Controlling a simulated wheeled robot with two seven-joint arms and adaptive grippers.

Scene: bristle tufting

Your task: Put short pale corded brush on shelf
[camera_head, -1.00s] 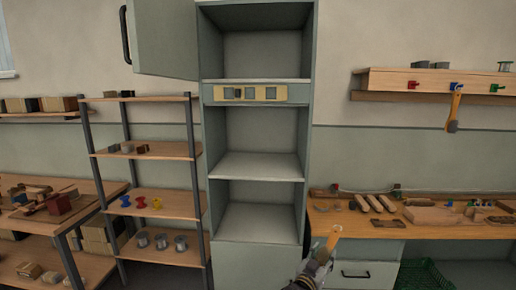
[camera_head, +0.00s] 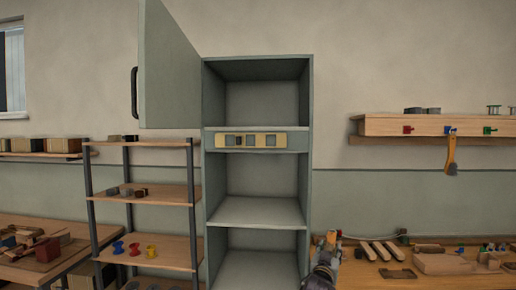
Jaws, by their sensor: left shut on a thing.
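The gripper and brush are in front of the bench, outside the cabinet. My right gripper is not in view.
A yellow label strip (camera_head: 250,140) crosses the cabinet front. An open rack (camera_head: 150,194) with spools and small parts stands left. A wall shelf (camera_head: 430,127) at right has coloured hooks and a hanging orange-handled brush (camera_head: 451,155). A cluttered workbench (camera_head: 375,272) lies below it.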

